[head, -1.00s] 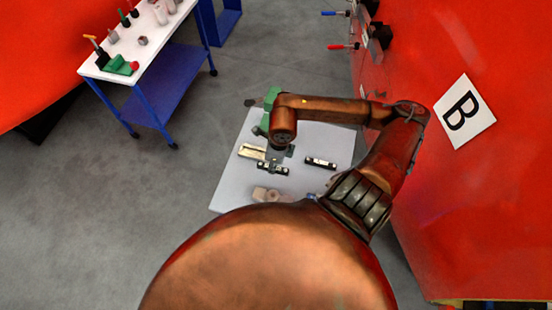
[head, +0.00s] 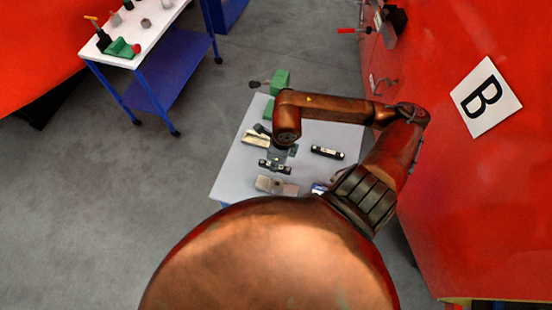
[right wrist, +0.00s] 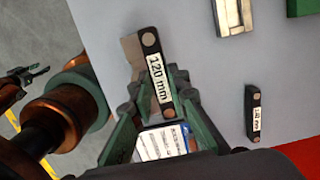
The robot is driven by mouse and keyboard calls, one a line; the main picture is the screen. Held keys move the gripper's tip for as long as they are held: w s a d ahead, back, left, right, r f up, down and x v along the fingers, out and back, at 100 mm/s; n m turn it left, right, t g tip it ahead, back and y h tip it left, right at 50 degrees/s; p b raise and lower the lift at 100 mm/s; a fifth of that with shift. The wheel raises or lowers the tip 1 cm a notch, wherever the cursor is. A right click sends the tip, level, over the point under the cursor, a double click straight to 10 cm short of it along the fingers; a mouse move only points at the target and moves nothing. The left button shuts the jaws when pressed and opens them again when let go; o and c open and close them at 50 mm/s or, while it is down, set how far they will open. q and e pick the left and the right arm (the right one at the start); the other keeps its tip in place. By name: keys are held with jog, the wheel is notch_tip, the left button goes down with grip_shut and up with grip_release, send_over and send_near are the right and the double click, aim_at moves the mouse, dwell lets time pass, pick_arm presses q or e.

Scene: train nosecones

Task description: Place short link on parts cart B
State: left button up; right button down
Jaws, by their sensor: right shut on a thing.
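My right gripper (right wrist: 152,108) is shut on a black link with a white "120 mm" label (right wrist: 158,76). In the head view the held link (head: 275,167) shows below the wrist, over the pale tabletop (head: 232,178); its height above the top is hard to tell. A second dark link (head: 327,152) lies on the top to the right; it also shows in the right wrist view (right wrist: 253,112), its label too small to read surely. A dark gripper (right wrist: 36,78) on a copper arm, seemingly my left, shows at the left edge of the wrist view; its jaws are unclear.
A red body with a "B" sign (head: 487,97) stands close on the right. A white-topped blue cart (head: 150,50) stands at upper left. Grey floor lies between.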

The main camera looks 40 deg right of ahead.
jog(key=w+d+f, duration=0.1)
jog(key=f, duration=0.1)
jog(key=w+d+f, duration=0.3)
jog(key=f, duration=0.1)
jog(key=shift+w+d+f+p, duration=0.3)
jog(key=shift+w+d+p, duration=0.05)
jog(key=shift+p, duration=0.05)
notch_tip(320, 180, down, 3)
jog(key=shift+p, duration=0.5)
jog(key=shift+d+f, duration=0.1)
jog(key=shift+f, duration=0.15)
jog(key=c, duration=1.8)
grip_release()
jog(key=shift+c, duration=0.2)
